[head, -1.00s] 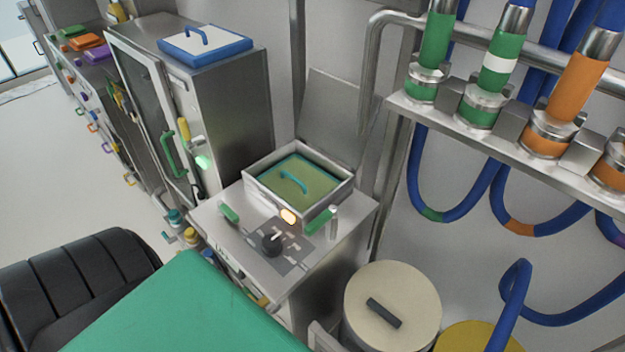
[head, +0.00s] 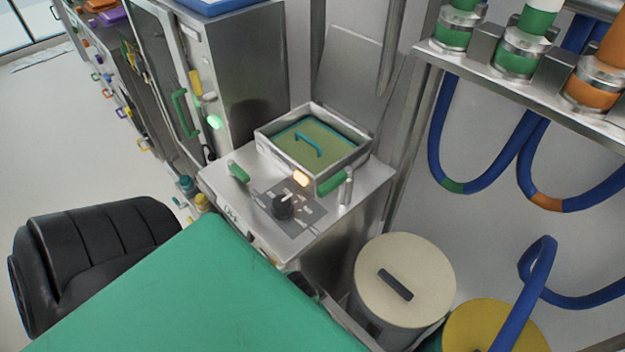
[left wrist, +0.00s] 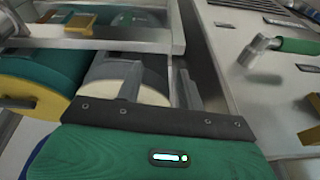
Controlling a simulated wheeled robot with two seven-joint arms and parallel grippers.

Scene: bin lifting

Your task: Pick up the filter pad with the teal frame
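The filter pad with the teal frame (head: 318,141) lies inside an open metal box (head: 294,157) on top of a steel machine. Its pad is olive green, and a teal handle (head: 308,142) arches over it. My left gripper (left wrist: 159,84) shows only in the left wrist view, where its two grey fingers stand apart with nothing held between them. A cream drum lid shows behind the fingers. The pad is not visible in that view. My right gripper is in neither view.
The machine has a black knob (head: 283,205) and green side handles (head: 331,181). A cream-lidded drum (head: 425,270) stands right of it, beside a yellow lid (head: 495,328). A steel cabinet (head: 246,75) stands behind left. Blue hoses (head: 482,183) hang at the right.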

